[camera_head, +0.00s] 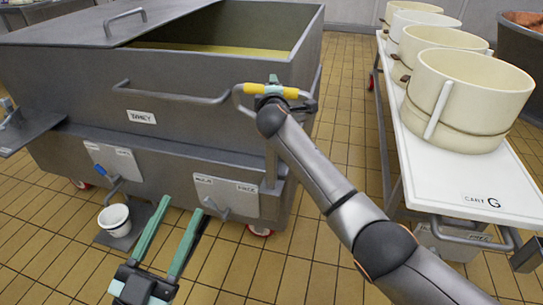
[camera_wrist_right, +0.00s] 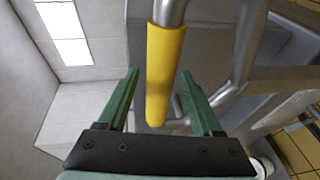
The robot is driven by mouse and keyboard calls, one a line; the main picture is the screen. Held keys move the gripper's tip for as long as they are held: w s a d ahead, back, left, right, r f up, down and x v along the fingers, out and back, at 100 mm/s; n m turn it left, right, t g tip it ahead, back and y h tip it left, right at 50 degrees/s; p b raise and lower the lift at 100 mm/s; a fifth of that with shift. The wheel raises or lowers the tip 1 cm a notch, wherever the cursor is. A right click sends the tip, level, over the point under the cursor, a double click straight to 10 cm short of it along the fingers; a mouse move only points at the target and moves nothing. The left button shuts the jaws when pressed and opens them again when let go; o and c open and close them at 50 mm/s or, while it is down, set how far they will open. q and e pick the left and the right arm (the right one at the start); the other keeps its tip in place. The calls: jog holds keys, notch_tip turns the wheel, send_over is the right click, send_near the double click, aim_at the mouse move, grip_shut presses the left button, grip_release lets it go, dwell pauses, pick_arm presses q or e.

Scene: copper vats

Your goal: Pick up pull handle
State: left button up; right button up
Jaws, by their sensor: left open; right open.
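The pull handle is a grey metal bar with a yellow sleeve (camera_head: 290,93) at the right corner of the vat. Its yellow sleeve (camera_wrist_right: 160,75) also shows in the right wrist view, between the two fingers of my right gripper (camera_wrist_right: 160,80). Those fingers are open, one on each side of the sleeve, with gaps visible. In the head view my right gripper (camera_head: 272,84) is mostly hidden behind my own wrist, at the sleeve. My left gripper (camera_head: 182,207) is open and empty, low in front of the vat.
The large grey vat (camera_head: 185,122) holds yellowish contents (camera_head: 215,48) and has a front rail and labelled panels. A white bucket (camera_head: 115,220) stands low at its front. At right, a white cart (camera_head: 480,180) carries several cream tubs (camera_head: 465,95). Tiled floor (camera_head: 345,100) is open between vat and cart.

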pick_arm(q)
jog(key=s+d+r+m+h+b, duration=0.1)
jog(key=s+r+m+h+b, duration=0.1)
jog(key=s+r+m+h, duration=0.3)
jog(key=shift+s+r+t+h, duration=0.2)
jog(key=shift+r+t+h, duration=0.2)
jog(key=shift+r+h, duration=0.5)
pick_arm(e)
jog(key=w, duration=0.3)
jog(key=shift+f, duration=0.25)
grip_shut()
pick_arm(q)
jog(key=shift+w, duration=0.1)
pick_arm(e)
jog(key=shift+w+a+r, duration=0.1)
jog(key=shift+r, duration=0.2)
